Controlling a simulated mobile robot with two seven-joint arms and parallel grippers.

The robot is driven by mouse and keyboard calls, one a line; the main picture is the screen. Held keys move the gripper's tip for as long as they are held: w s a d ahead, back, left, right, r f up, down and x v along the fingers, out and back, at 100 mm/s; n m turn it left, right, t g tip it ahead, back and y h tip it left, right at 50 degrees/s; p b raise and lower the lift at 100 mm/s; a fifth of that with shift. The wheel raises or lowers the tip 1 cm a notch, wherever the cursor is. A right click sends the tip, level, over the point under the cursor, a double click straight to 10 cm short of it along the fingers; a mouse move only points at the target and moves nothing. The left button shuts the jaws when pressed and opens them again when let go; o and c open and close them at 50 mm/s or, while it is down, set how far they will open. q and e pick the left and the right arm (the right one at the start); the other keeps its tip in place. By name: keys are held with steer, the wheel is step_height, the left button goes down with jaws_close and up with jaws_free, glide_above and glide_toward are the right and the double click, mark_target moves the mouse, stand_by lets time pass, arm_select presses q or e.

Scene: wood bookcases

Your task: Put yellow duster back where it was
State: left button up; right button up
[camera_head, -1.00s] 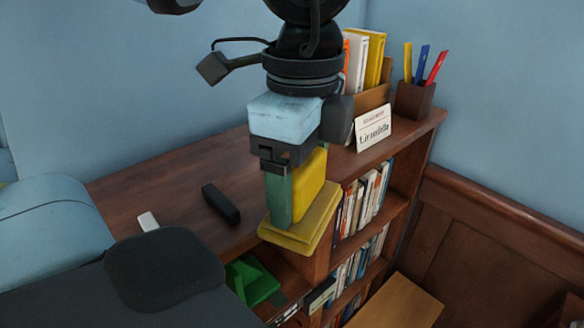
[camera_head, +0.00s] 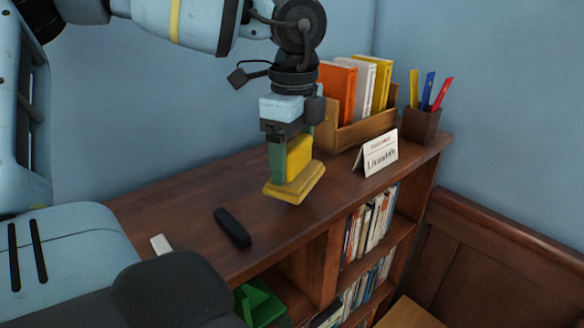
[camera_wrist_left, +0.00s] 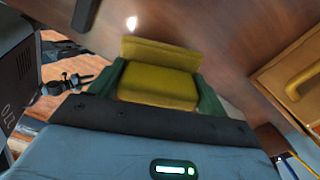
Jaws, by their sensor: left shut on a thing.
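My left gripper (camera_head: 290,150) is shut on the yellow duster (camera_head: 294,183), with green fingers on either side of its upper block. The duster's wider base points down over the bookcase top (camera_head: 185,195); I cannot tell for sure whether it touches the wood. In the left wrist view the duster (camera_wrist_left: 158,82) sits between the green fingers of the left gripper (camera_wrist_left: 160,95). My right gripper is not in view.
A black object (camera_head: 232,228) and a small white block (camera_head: 161,244) lie on the top at left. Behind at right stand a wooden book holder (camera_head: 362,131), a name card (camera_head: 378,154) and a pen cup (camera_head: 418,125). A green object (camera_head: 258,302) is on a lower shelf. Bare wood lies left of the duster.

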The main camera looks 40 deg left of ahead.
mark_target(292, 170)
arm_select(q)
steer(key=shift+w+a, duration=0.25)
steer(key=shift+a, duration=0.15)
steer(key=shift+w+a+f, duration=0.1)
steer(key=shift+f, duration=1.7)
steer(key=shift+f, duration=0.15)
steer(key=o, duration=0.5)
steer(key=shift+f, duration=0.1)
steer(key=o, duration=0.5)
steer(key=shift+c, duration=0.2)
